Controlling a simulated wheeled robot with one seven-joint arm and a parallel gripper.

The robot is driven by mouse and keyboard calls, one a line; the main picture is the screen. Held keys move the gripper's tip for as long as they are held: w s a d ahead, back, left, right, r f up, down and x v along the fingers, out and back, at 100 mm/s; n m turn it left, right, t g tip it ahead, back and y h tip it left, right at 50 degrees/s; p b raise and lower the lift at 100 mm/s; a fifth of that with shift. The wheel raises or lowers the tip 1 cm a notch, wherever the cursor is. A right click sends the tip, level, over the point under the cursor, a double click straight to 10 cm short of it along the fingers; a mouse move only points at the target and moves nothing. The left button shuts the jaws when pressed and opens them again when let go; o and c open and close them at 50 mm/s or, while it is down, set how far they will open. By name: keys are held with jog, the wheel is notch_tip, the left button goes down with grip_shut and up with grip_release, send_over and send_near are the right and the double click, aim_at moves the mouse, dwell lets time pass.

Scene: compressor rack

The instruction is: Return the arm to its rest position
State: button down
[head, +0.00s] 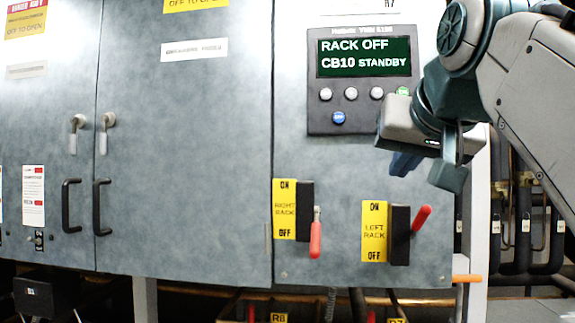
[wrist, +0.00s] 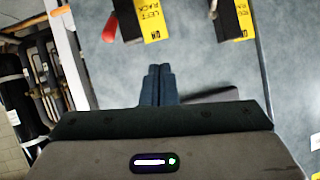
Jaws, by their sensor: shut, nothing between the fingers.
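My arm comes in from the upper right of the head view. My gripper (head: 405,164) hangs in front of the grey cabinet (head: 190,130), below and right of the display panel. In the wrist view its two blue fingers (wrist: 159,70) are together with nothing between them. The left rack switch (head: 400,235) is below the gripper, its red handle (head: 421,218) tilted up and right. The right rack switch (head: 305,210) has its red handle (head: 315,240) hanging down toward OFF. The gripper appears apart from both handles.
The display (head: 364,56) reads "RACK OFF" and "CB10 STANDBY". Black door handles (head: 102,207) stick out at the left. Dark pipes (head: 522,215) stand right of the cabinet, and an orange bar (head: 467,278) juts out near its lower right corner.

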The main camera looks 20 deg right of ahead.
jog(key=w+a+f+n+g+y+p, duration=0.2)
jog(key=w+a+f+p, duration=0.2)
jog(key=f, duration=0.6)
jog(key=w+a+f+n+g+y+p, duration=0.1)
jog(key=w+a+f+g+p, duration=0.15)
jog(key=a+f, duration=0.45)
jog(key=s+a+f+n+g+p, duration=0.1)
jog(key=s+f+p, duration=0.1)
jog(key=f, duration=0.5)
jog(key=s+a+f+n+g+p, duration=0.1)
jog(key=s+a+f+g, duration=0.1)
jog(key=f, duration=0.5)
jog(key=s+a+f+n+g+p, duration=0.1)
jog(key=s+f+p, duration=0.1)
jog(key=s+f, duration=0.2)
notch_tip(320, 180, down, 3)
jog(key=shift+s+a+f+y+p, duration=0.15)
jog(key=shift+s+a+y+p, duration=0.1)
jog(key=shift+y+p, duration=0.15)
jog(key=shift+g, duration=0.25)
